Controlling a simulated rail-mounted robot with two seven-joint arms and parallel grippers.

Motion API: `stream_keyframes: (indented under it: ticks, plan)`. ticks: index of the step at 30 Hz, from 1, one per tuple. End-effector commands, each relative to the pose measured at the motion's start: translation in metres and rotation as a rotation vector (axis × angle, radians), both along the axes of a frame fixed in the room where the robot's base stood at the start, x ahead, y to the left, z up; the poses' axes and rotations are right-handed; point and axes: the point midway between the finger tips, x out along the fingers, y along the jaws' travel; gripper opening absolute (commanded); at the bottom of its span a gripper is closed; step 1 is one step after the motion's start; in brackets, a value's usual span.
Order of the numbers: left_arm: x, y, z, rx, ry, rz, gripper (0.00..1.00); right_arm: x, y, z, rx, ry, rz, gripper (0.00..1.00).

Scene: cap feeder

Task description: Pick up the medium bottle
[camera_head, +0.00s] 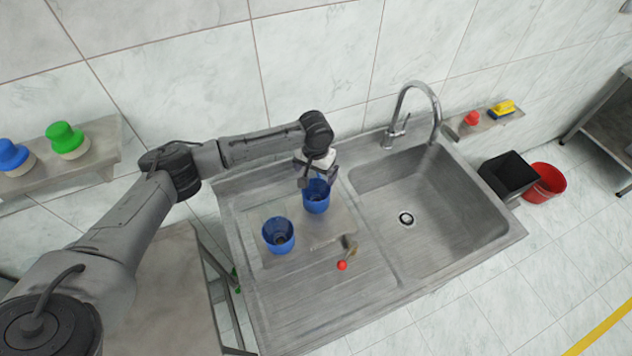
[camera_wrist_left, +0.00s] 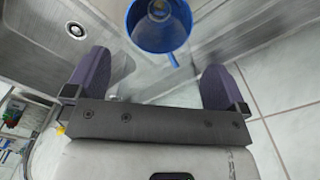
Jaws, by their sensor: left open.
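I cannot make out which thing is the medium bottle. Two blue cup-shaped containers stand on the left, drainboard side of the sink: a front one (camera_head: 278,236) and a rear one (camera_head: 317,203). My left gripper (camera_head: 318,176) is directly at the rear container, partly covering its top. In the left wrist view my open fingers (camera_wrist_left: 154,76) are spread wide with nothing between them. A blue container (camera_wrist_left: 160,40) lies beyond them, with a small dark-and-light thing inside that I cannot identify. My right gripper is not in view.
The metal sink (camera_head: 440,262) has a deep basin at right and a tall faucet (camera_head: 436,105) behind. A small red-tipped fitting (camera_head: 342,265) is in front of the containers. A left shelf holds blue (camera_head: 12,155) and green (camera_head: 64,137) topped objects. Black (camera_head: 508,175) and red (camera_head: 546,182) bins stand right.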

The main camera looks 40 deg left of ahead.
Motion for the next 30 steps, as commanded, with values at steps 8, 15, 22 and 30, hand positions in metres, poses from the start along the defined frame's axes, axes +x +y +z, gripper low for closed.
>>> stream_keyframes:
  ticks: [8,15,22,30]
  plan:
    - [0.0001,-0.0002,-0.0015,0.000,-0.001,-0.001,0.99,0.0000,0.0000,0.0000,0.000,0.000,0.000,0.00]
    - [0.0001,-0.0002,-0.0012,0.000,-0.001,-0.001,0.76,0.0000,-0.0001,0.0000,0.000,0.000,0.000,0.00]
    - [0.0002,-0.0001,-0.0011,0.000,-0.001,-0.001,0.54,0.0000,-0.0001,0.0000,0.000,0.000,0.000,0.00]
    - [0.0002,-0.0001,-0.0009,0.000,-0.001,-0.001,0.37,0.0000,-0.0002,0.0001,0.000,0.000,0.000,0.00]
